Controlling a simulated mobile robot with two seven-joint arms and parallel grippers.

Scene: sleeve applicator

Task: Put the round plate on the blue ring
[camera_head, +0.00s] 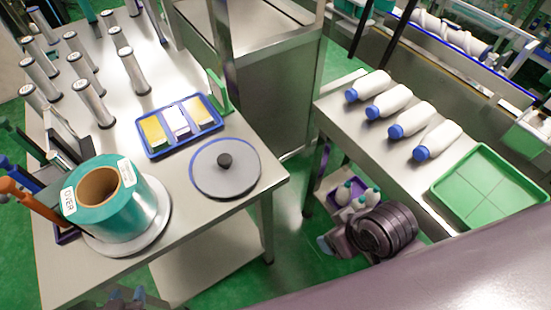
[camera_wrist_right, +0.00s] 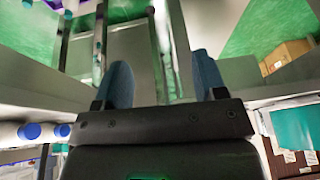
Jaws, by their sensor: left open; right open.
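The grey round plate (camera_head: 240,180) with a black knob lies flat on the left table, near its right corner. A thin blue ring (camera_head: 192,176) shows around the plate's edge; the plate covers what is inside it. The plate cannot be made out in that view.
A teal film roll (camera_head: 125,213) stands on a pale disc left of the plate. A blue tray (camera_head: 158,152) with yellow and white blocks lies behind the plate. Several metal cylinders stand farther back. White bottles (camera_head: 438,140) and a green tray (camera_head: 490,190) are on the right table.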

